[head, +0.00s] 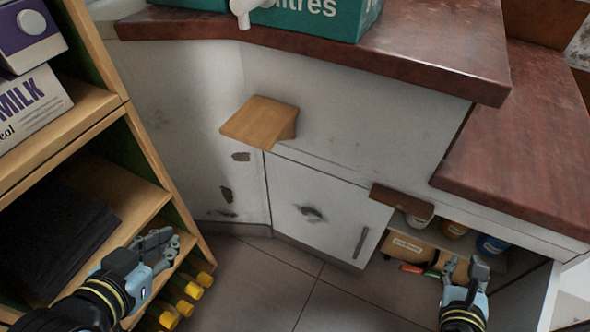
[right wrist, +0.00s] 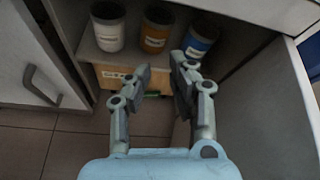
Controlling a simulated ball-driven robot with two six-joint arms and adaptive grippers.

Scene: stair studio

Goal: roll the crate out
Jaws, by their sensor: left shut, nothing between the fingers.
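The crate (head: 405,247) is a light wooden box with a white label, low inside the open cupboard at the right of the head view. It also shows in the right wrist view (right wrist: 115,78), under a shelf of jars. My right gripper (head: 466,266) is at the cupboard opening, in front of the crate. In the right wrist view its fingers (right wrist: 160,68) are apart, with nothing seen between them. They hide part of the crate's front. My left gripper (head: 165,243) is shut and empty beside the wooden rack at left, well away from the crate.
A white jar (right wrist: 108,28), an orange jar (right wrist: 157,28) and a blue jar (right wrist: 200,38) stand on the shelf above the crate. A closed white door (head: 325,210) with a handle is left of the opening. The tiled floor (head: 300,290) in front is clear.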

